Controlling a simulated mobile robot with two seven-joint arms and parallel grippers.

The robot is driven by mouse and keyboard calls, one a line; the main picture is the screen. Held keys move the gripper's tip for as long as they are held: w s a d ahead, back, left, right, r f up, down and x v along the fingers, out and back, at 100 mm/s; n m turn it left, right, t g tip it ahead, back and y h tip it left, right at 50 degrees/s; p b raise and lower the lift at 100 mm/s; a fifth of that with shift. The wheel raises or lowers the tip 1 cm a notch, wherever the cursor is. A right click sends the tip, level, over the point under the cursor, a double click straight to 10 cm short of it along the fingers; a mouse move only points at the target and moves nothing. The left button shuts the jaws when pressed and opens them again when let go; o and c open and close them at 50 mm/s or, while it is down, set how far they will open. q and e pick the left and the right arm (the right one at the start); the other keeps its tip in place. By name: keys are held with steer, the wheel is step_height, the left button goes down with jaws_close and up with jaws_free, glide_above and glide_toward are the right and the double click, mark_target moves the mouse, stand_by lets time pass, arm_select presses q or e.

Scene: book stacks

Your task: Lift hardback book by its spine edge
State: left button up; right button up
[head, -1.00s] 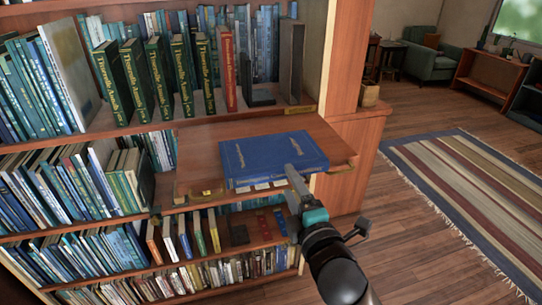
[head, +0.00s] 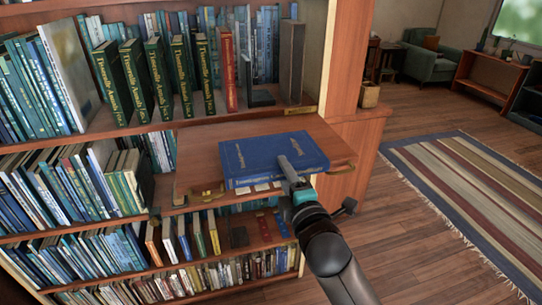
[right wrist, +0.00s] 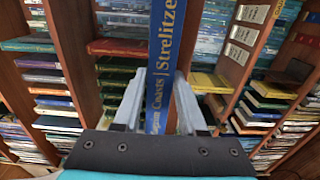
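The blue hardback book (head: 268,158) lies flat on the pull-out shelf (head: 205,145), with its spine along the front edge. My right gripper (head: 290,172) is at the front right part of the book, with one finger over the top cover near the spine. In the right wrist view, the blue spine (right wrist: 165,55) runs between the two spread fingers (right wrist: 161,85), one on each side. The fingers look open around it, with slim gaps visible nearer the palm; contact at the tips is unclear. My left gripper is not in view.
Tall bookshelves (head: 330,75) stand behind and left, with dark green volumes (head: 160,78) and a red book (head: 227,68) above the pull-out shelf. Several books fill the lower shelves. Open floor and a striped rug (head: 465,185) lie to the right.

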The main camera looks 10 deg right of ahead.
jaws_close()
stand_by(0.8)
steer(key=shift+r, duration=0.15)
